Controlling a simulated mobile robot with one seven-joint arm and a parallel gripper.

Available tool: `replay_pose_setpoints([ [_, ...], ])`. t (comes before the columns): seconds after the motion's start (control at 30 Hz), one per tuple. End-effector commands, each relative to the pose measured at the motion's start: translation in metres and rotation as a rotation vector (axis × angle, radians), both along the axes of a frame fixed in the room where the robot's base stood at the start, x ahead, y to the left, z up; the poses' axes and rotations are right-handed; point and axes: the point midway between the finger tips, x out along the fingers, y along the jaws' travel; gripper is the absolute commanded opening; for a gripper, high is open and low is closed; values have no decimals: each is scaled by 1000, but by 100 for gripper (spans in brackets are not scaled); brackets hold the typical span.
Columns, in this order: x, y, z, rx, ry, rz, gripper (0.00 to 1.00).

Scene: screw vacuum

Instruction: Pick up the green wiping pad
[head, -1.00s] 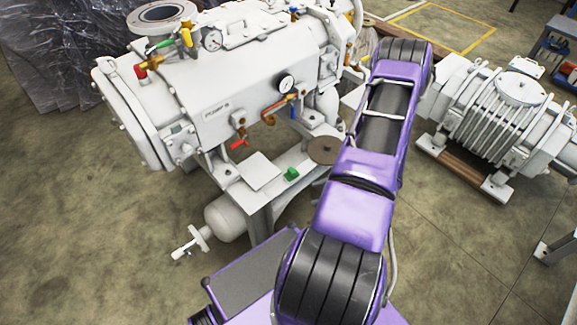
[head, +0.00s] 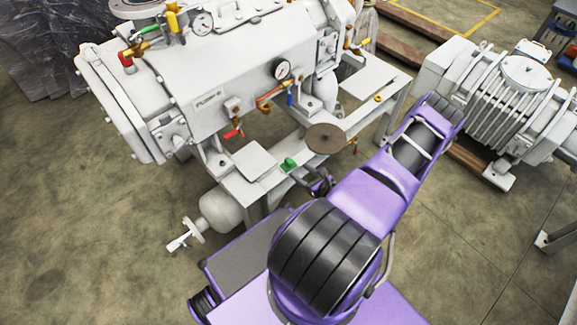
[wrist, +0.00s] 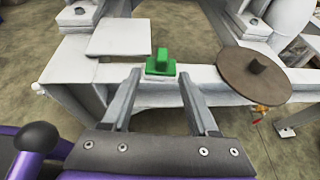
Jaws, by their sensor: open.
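The green wiping pad (head: 289,164) is a small green block with a raised grip, on the white frame ledge of the vacuum pump. In the wrist view the pad (wrist: 161,64) stands upright just beyond my fingers, roughly centred between them. My gripper (wrist: 158,82) is open, with nothing between its fingers. In the head view the end of my arm is near the ledge, and the fingers are too small there to make out clearly.
A white square plate (wrist: 119,37) lies left of the pad. A brown round disc with a knob (wrist: 253,76) lies right of it, close to my right finger. The large white pump (head: 215,85) rises behind the ledge. A second ribbed machine (head: 510,95) stands at the right.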

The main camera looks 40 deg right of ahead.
Motion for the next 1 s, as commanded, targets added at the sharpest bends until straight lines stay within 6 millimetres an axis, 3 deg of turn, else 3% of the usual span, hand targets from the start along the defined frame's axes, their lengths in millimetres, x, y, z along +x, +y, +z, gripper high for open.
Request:
replay_pose_setpoints([
  [0.1,19,0,-9,0,-1,2,60],
  [0.43,40,-2,-15,-1,-1,1,60],
  [0.7,77,-5,-27,-2,-1,3,60],
  [0.97,82,-5,-27,0,0,2,60],
  [1.0,82,-5,-27,-1,0,1,55],
])
